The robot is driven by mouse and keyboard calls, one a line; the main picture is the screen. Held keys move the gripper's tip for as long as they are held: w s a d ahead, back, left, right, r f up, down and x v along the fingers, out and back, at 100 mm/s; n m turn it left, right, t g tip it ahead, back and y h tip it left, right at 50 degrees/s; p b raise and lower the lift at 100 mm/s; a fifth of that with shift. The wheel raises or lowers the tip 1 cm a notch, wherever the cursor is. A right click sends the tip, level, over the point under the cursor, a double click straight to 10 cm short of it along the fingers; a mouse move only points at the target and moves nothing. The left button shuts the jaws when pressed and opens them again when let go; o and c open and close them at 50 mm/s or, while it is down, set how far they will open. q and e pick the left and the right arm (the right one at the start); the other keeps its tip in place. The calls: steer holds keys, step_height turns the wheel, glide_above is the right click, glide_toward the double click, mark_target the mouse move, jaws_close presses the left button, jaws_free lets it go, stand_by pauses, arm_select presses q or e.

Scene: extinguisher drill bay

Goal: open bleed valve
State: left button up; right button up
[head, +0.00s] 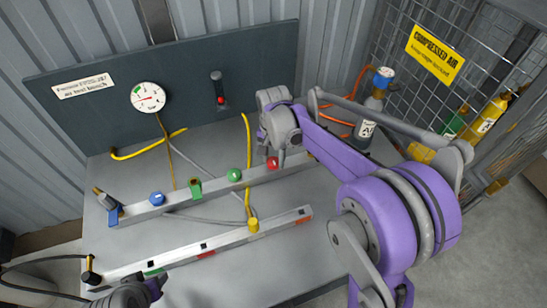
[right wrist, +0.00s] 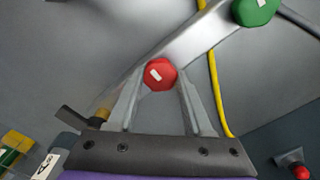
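A silver manifold bar (head: 222,185) carries a row of valve knobs on the grey bench. The red knob (head: 272,162) is at its right end, below my right gripper (head: 275,147). In the right wrist view the red knob (right wrist: 160,74) sits between the two fingertips of my right gripper (right wrist: 161,84). The fingers appear to touch its sides, and its white mark is tilted. No label in view says which valve is the bleed valve. My left gripper (head: 150,287) is low at the left, partly cut off, and its fingers cannot be made out.
A pressure gauge (head: 147,97) hangs on the dark back panel (head: 185,65). A yellow hose (head: 248,150) crosses the bar. Gas cylinders (head: 369,117) stand at right.

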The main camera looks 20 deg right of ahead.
jaws_close()
arm_select(q)
steer(key=shift+f, duration=0.25)
arm_select(e)
steer(key=n, duration=0.4)
arm_select(q)
steer(key=shift+s+f+b, duration=0.1)
steer(key=shift+f+b, duration=0.15)
steer(key=shift+b, duration=0.2)
arm_select(e)
steer(key=n, duration=0.4)
arm_select(q)
steer(key=shift+f, duration=0.15)
arm_select(e)
steer(key=n, duration=0.5)
arm_select(q)
steer(key=shift+f, duration=0.1)
arm_select(e)
steer(key=n, duration=0.4)
steer(key=shift+n, duration=0.4)
